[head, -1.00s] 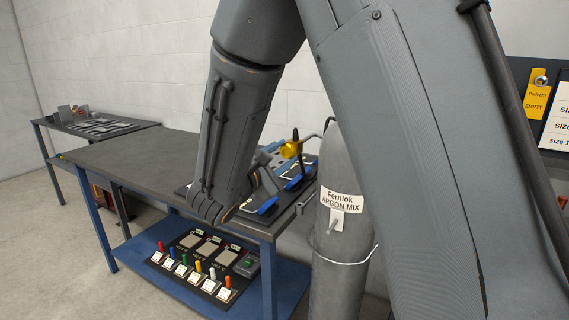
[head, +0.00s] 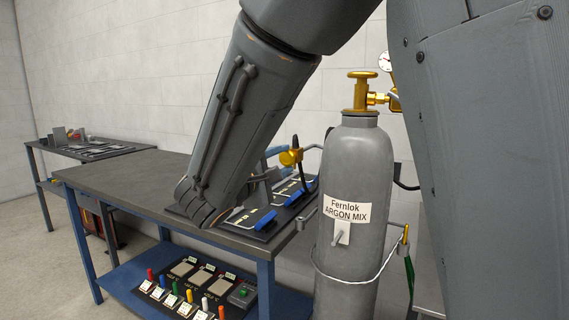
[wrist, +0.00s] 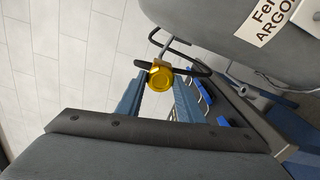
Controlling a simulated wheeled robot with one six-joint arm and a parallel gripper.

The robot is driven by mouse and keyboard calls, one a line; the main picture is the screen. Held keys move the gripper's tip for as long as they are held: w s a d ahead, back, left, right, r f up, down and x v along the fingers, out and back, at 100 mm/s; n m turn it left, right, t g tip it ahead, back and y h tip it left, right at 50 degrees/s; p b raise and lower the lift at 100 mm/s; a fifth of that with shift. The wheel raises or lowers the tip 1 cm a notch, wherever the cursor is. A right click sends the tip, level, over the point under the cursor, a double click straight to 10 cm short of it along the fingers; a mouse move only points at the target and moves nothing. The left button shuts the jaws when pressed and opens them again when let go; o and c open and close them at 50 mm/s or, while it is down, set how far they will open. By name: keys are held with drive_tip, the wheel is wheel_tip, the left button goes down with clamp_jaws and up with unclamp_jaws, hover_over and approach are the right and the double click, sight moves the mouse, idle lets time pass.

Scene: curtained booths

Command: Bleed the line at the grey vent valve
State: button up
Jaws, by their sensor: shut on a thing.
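My gripper (wrist: 158,92) shows between the two blue fingers in the wrist view, shut on a brass-coloured fitting (wrist: 160,78). The fitting has a black curved piece and a thin grey bent tube. It also shows in the head view (head: 290,157), above the bench beyond my forearm. A grey gas cylinder (head: 350,185) labelled "Fernlok ARGON MIX" stands to its right, with a brass valve (head: 362,90) on top. A small grey lever (head: 337,236) sits by the label. I cannot tell which part is the grey vent valve.
The dark-topped bench (head: 120,180) carries a black mat with blue-handled tools (head: 265,222). Its blue lower shelf (head: 125,272) holds a board of coloured levers (head: 185,292). A farther table (head: 95,150) stands at left. A white wire and green strap (head: 408,275) are at the cylinder.

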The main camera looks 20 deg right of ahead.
drive_tip(key=shift+f+m+b, duration=0.2)
drive_tip(key=shift+m+b, duration=0.3)
drive_tip(key=shift+b, duration=0.7)
drive_tip(key=m+b, duration=0.3)
drive_tip(key=b, duration=0.3)
drive_tip(key=o, duration=1)
drive_tip(key=shift+r, duration=0.2)
drive_tip(key=shift+o, duration=0.2)
